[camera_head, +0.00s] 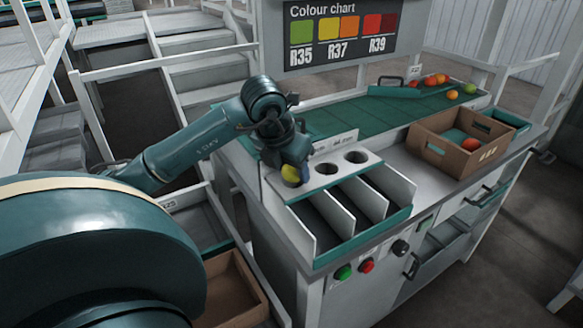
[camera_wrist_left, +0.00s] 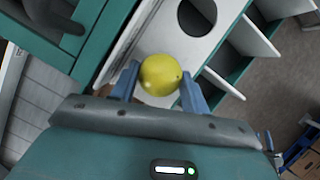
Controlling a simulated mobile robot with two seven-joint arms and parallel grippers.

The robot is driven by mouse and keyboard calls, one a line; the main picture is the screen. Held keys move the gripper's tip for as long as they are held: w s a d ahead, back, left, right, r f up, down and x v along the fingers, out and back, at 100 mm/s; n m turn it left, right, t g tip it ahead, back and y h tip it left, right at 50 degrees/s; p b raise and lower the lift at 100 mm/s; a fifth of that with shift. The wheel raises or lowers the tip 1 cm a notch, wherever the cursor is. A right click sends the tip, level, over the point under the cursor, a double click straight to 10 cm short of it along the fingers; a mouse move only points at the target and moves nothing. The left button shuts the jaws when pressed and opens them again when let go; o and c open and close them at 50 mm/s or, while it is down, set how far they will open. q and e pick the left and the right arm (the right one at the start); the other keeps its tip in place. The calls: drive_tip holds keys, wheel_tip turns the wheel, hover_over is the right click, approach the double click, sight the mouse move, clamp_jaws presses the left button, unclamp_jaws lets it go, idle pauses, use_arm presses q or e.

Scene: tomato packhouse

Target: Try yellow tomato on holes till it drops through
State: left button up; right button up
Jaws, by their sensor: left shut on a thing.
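My left gripper (camera_head: 291,170) is shut on the yellow tomato (camera_head: 290,174), at the left end of the white plate with holes (camera_head: 337,169). The tomato also shows between the blue fingers in the left wrist view (camera_wrist_left: 160,75). Two round holes show in the head view, a middle hole (camera_head: 326,168) and a right hole (camera_head: 356,157). The wrist view shows one dark hole (camera_wrist_left: 197,14) beyond the tomato. The left end of the plate is hidden behind the gripper. I cannot tell whether the tomato touches the plate. My right gripper is not in view.
Divided chutes (camera_head: 350,213) slope down in front of the plate. A cardboard box (camera_head: 447,158) with a red tomato (camera_head: 471,144) stands at right. Several tomatoes lie by a green tray (camera_head: 400,91) on the green belt (camera_head: 345,117). A colour chart (camera_head: 338,34) hangs behind.

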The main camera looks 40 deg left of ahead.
use_arm(q)
drive_tip(key=o, duration=0.8)
idle(0.9)
idle(0.5)
drive_tip(key=shift+r+p, duration=2.45)
drive_tip(key=shift+r, duration=1.05)
